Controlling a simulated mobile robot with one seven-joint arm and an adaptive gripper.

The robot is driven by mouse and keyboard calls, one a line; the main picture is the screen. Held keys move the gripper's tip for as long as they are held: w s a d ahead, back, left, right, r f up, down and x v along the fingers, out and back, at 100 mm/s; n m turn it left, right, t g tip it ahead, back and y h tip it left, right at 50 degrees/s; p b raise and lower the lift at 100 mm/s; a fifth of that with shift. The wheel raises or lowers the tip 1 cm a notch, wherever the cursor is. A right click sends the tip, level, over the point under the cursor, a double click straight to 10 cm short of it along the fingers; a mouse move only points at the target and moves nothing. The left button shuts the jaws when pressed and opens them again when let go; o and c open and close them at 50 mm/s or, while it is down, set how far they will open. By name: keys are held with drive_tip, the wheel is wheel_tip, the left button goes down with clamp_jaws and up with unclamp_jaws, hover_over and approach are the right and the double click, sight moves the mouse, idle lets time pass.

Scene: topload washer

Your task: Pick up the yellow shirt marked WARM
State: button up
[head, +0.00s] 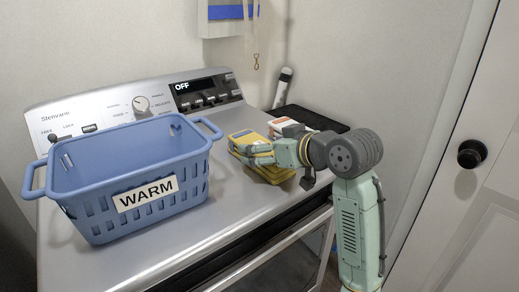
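The yellow folded shirt (274,175) lies on the washer top to the right of the basket, partly covered by my gripper. I cannot read any marking on it. My gripper (250,150) reaches in from the right, with its fingers at the shirt's left and upper part. The fingers are small and overlap the yellow cloth, so I cannot tell whether they are open or closed on it.
A blue basket (140,163) labelled WARM stands on the washer top (215,225) at left. A white and orange item (285,124) sits behind the shirt. A dark tray (317,119) is at the back right. The control panel (125,105) rises behind.

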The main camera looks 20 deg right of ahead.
drive_tip(key=shift+w+a+f, duration=0.15)
drive_tip(key=shift+w+f, duration=0.05)
drive_tip(key=shift+w, duration=0.25)
drive_tip(key=c, duration=1.4)
